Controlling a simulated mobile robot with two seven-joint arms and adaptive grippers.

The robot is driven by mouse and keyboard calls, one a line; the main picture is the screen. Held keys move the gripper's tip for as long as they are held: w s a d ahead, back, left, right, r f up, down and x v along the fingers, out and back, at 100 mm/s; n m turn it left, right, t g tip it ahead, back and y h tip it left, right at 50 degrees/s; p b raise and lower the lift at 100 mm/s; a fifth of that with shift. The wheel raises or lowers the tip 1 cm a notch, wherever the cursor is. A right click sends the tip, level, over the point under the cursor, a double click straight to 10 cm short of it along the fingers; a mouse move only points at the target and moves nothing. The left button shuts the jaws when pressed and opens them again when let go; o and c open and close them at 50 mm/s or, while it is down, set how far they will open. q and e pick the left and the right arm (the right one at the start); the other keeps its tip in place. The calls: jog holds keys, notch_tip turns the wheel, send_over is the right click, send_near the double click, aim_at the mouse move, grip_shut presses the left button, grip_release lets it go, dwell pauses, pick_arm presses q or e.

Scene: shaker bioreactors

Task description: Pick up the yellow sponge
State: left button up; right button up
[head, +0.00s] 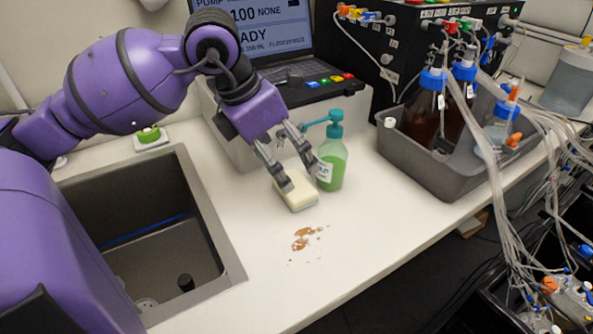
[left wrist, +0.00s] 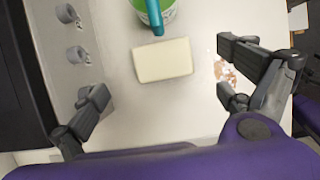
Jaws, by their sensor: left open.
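The sponge (head: 297,193), a pale cream-yellow block, lies flat on the white counter. It also shows in the left wrist view (left wrist: 163,60), just below the soap bottle. My left gripper (head: 299,177) is open, its fingers pointing down close over the sponge. In the left wrist view, the spread fingers (left wrist: 162,92) sit to either side of the sponge, with gaps between them and it. I cannot tell whether a fingertip touches it. My right gripper is not in view.
A green soap bottle (head: 331,162) with a teal pump stands right beside the sponge. A brown spill (head: 303,239) lies in front. A sink (head: 205,225) is at left, a pump unit (head: 225,130) behind, and a grey tray (head: 455,180) of bottles at right.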

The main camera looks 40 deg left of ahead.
aim_at(292, 181)
pick_arm(q)
jog(key=shift+w+a, duration=0.15)
jog(key=shift+w, duration=0.15)
jog(key=x, duration=0.3)
jog(key=s+x, duration=0.1)
jog(key=x, duration=0.2)
jog(key=shift+f, duration=0.4)
jog(key=shift+w+d+f, duration=0.1)
jog(key=shift+d+f, duration=0.15)
jog(key=shift+f, duration=0.2)
jog(key=c, duration=1)
jog(key=shift+r, duration=0.15)
